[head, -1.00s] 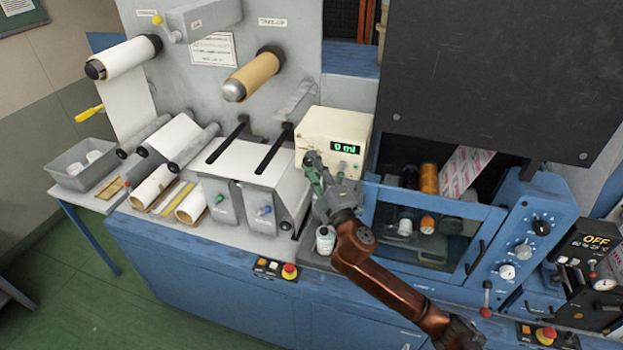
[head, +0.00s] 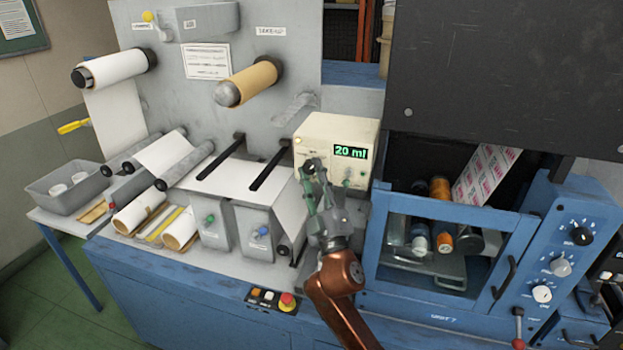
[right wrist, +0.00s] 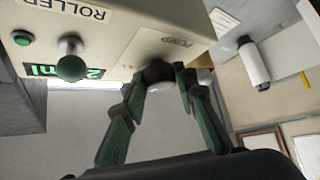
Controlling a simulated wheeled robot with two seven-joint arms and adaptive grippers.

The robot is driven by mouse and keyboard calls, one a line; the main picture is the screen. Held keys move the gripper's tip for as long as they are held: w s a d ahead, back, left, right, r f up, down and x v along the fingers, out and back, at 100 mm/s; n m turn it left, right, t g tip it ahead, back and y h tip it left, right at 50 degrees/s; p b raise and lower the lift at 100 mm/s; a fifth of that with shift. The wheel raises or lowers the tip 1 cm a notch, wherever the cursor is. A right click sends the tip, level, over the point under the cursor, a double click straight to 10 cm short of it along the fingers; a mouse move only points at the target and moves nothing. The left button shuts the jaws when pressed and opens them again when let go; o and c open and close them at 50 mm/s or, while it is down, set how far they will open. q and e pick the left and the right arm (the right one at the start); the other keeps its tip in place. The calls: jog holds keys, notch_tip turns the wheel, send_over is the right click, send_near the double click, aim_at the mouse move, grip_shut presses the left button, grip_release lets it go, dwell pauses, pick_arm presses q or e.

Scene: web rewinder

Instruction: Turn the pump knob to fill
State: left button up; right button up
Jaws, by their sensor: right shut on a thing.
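The cream pump box (head: 312,130) stands on the machine's deck, and its green display (head: 351,152) reads 20 ml. In the right wrist view the box front (right wrist: 120,22) carries the words PUMP and ROLLER. My right gripper (head: 313,168) is at the left part of the box front. My left gripper is not in view.
Beside the held knob, the box has another round knob (right wrist: 71,67) and a green button (right wrist: 22,38). A blue-framed window (head: 380,235) stands close to the right of my arm. An emergency stop (head: 287,300) is below.

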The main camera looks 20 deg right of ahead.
dwell(0.3)
jog(key=o, duration=1.2)
jog(key=shift+a, duration=0.1)
jog(key=shift+c, duration=0.2)
jog(key=v, duration=1.2)
jog(key=shift+f, duration=0.1)
